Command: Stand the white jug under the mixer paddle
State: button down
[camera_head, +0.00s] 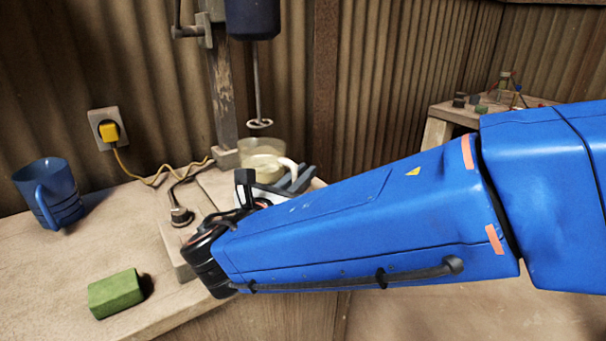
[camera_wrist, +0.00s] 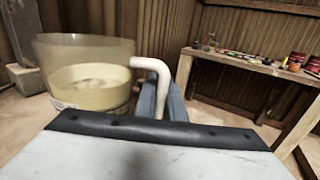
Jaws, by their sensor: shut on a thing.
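The white jug (camera_head: 259,146) has a see-through pale body, a white handle and cream liquid inside. In the head view it is at the foot of the mixer stand, and the mixer paddle (camera_head: 260,124) hangs just above its rim. My gripper (camera_head: 290,181) is at the jug's right side, shut on the handle. In the wrist view the jug (camera_wrist: 88,98) looks upright, and the handle (camera_wrist: 158,75) runs down between the grey fingers (camera_wrist: 163,98). The jug's base is hidden by my gripper and arm, so I cannot tell whether it touches the stand's base.
A blue jug (camera_head: 50,192) and a green block (camera_head: 116,293) stand on the bench (camera_head: 100,240) at left. A yellow plug (camera_head: 109,131) with its cable is on the wall. The mixer post (camera_head: 222,90) rises behind the jug. A side table (camera_head: 440,112) with small items is at right.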

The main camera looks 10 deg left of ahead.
jog(key=shift+f, duration=0.1)
jog(key=c, duration=1.8)
grip_release()
jog(key=shift+o, duration=0.2)
jog(key=shift+s, duration=0.1)
jog(key=v, duration=1.7)
jog(key=shift+s, duration=0.1)
